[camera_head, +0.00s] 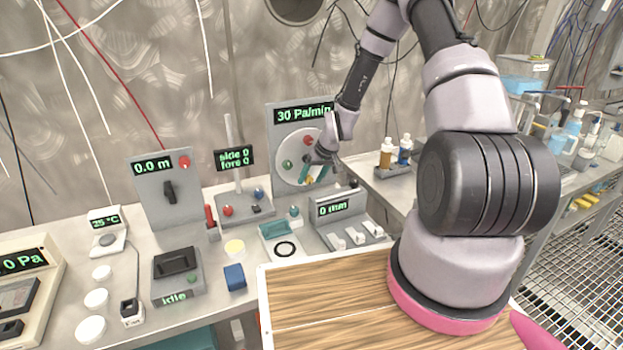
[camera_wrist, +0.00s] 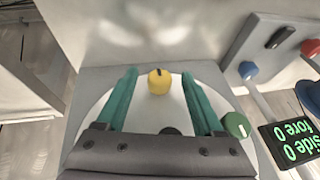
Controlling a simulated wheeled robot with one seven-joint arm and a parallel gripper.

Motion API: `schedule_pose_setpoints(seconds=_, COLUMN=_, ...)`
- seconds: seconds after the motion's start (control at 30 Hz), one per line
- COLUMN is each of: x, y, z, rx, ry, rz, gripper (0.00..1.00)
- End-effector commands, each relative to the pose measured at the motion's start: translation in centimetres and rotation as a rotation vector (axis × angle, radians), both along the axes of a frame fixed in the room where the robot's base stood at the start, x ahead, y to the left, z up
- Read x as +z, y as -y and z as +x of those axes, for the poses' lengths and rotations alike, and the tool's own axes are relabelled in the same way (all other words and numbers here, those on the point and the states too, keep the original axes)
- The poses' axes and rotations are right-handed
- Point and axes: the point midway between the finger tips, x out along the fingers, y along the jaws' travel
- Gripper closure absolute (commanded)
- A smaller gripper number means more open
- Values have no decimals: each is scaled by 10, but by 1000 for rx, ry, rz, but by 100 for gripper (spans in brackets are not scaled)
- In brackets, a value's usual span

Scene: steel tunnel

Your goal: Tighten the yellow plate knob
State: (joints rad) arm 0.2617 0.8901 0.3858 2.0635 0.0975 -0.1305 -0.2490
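The yellow plate knob (camera_wrist: 159,83), with a dark mark on its top, sits near the edge of a round white plate (camera_wrist: 90,108). In the head view the plate (camera_head: 289,146) stands upright on a grey panel reading "30 Pa/min". My gripper (camera_wrist: 159,74) is open. Its two teal fingers lie one on each side of the yellow knob, with a visible gap on both sides. In the head view my gripper (camera_head: 315,175) is at the plate's lower right and largely hides the yellow knob. I cannot tell how deep the fingertips reach beside the knob.
A green knob (camera_wrist: 237,125) is just outside one finger; a dark knob (camera_wrist: 171,131) shows between the fingers near the palm. A red knob (camera_head: 308,140) is higher on the plate. A display stand reading "side 0 fore 0" (camera_head: 234,158) and a "0 mm" box (camera_head: 337,208) stand close by.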

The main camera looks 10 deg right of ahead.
Motion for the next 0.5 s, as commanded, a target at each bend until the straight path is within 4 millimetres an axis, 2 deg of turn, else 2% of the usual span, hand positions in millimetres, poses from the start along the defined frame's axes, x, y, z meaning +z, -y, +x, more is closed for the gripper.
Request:
schedule_pose_setpoints(seconds=0.17, x=10, y=3, z=-2, rx=-1, ry=3, rz=0, gripper=31)
schedule_pose_setpoints(seconds=0.5, x=69, y=21, z=-24, rx=-3, ry=3, rz=-1, gripper=31)
